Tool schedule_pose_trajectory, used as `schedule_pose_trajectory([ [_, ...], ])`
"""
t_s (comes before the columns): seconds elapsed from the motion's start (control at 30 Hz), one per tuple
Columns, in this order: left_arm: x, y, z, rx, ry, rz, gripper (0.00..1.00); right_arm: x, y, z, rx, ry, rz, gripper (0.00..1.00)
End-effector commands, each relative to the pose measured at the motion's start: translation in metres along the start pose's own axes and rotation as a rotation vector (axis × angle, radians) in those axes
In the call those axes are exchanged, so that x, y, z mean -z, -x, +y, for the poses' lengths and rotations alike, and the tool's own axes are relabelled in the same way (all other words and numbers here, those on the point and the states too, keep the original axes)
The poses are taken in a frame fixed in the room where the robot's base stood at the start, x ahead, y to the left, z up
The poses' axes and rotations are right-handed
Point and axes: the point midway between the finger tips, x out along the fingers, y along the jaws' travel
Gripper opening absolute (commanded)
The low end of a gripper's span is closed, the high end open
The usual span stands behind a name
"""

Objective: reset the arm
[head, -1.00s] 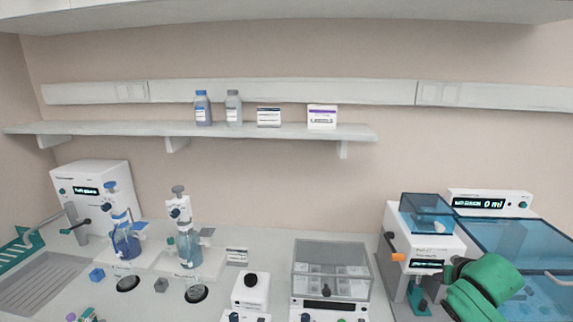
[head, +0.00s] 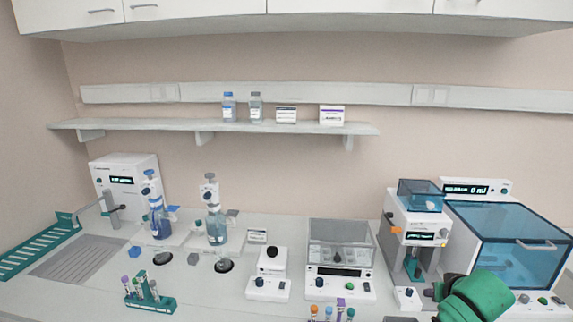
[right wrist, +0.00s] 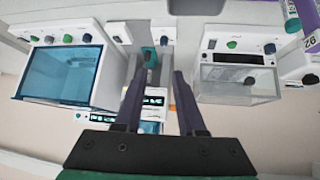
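My right arm, with a green shell (head: 478,298), reaches in at the lower right of the head view, in front of the white dispensing machine (head: 418,218). In the right wrist view my right gripper (right wrist: 158,74) has its two dark fingers spread apart, with nothing held between them. That view is upside down, with a machine's front beyond the fingertips. The fingers are hard to make out in the head view. My left arm and gripper do not show.
A blue-windowed chamber (head: 520,245) stands at the right, and a clear-lidded device (head: 340,245) left of the arm. A teal tube rack (head: 152,304) stands front left; coloured tubes (head: 330,314) stand at the front edge. Bottles with dispensers (head: 215,230) stand at the back.

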Motion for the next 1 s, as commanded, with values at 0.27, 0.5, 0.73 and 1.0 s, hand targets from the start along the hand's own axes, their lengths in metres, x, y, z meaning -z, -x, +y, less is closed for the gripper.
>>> schedule_pose_trajectory([
  [0.27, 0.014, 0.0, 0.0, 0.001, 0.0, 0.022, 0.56, -0.072, -0.003, -0.037, 0.068, 0.132, -0.1, 0.39],
  [0.5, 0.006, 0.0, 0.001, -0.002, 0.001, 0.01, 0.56, -0.147, 0.01, -0.065, 0.14, 0.251, -0.198, 0.39],
  [0.73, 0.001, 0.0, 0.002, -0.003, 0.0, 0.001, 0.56, -0.22, 0.04, -0.077, 0.202, 0.342, -0.302, 0.39],
  [1.0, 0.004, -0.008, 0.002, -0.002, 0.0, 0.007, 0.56, -0.289, 0.056, -0.071, 0.228, 0.403, -0.414, 0.39],
])
